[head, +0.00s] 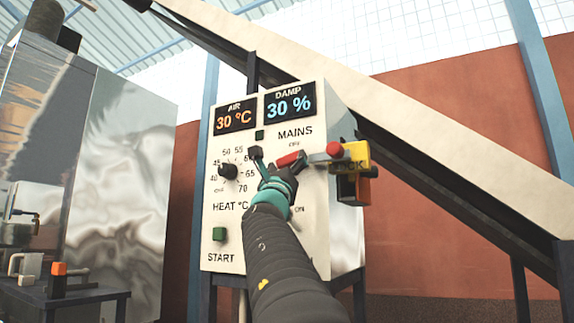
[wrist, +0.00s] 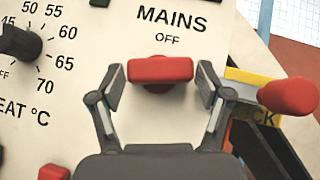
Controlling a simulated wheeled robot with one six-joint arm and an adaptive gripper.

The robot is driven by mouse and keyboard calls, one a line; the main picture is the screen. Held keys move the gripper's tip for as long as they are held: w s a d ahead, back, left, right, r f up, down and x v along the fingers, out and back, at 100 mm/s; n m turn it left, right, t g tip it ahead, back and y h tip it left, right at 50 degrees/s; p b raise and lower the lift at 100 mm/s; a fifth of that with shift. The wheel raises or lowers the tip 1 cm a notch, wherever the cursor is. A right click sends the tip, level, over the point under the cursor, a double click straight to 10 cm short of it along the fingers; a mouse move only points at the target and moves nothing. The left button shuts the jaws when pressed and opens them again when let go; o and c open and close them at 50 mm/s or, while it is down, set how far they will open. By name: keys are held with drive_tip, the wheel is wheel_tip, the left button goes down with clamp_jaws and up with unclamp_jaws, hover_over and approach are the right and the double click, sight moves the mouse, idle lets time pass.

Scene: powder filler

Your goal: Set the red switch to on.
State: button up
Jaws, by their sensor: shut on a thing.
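The red switch (head: 291,158) is a short bar handle under the MAINS and OFF labels on a pale control box (head: 222,258). In the wrist view the red switch (wrist: 160,69) lies crosswise just below OFF. My gripper (head: 277,161) is at the box face, with a finger at each end of the bar. In the wrist view my gripper (wrist: 159,84) is shut on the red switch, its fingertips beside the bar's two ends. An ON label (head: 299,209) shows lower on the panel, right of my arm.
A yellow lock block (head: 355,152) with a red knob (head: 334,149) projects just right of the switch. A black heat knob (head: 229,171) and green START button (head: 219,234) are left of my arm. A sloping conveyor (head: 420,110) runs behind the box.

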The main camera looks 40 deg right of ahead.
drive_tip(key=m, duration=0.1)
drive_tip(key=m+g+h, duration=0.2)
drive_tip(key=shift+w+a+f+m, duration=0.1)
drive_tip(key=shift+w+m, duration=0.15)
drive_tip(key=shift+m, duration=0.05)
drive_tip(key=shift+m+g+h, duration=0.9)
drive_tip(key=shift+m+g, duration=1)
drive_tip(key=o, duration=1.1)
drive_tip(key=shift+f, duration=0.1)
drive_tip(key=v, duration=1.2)
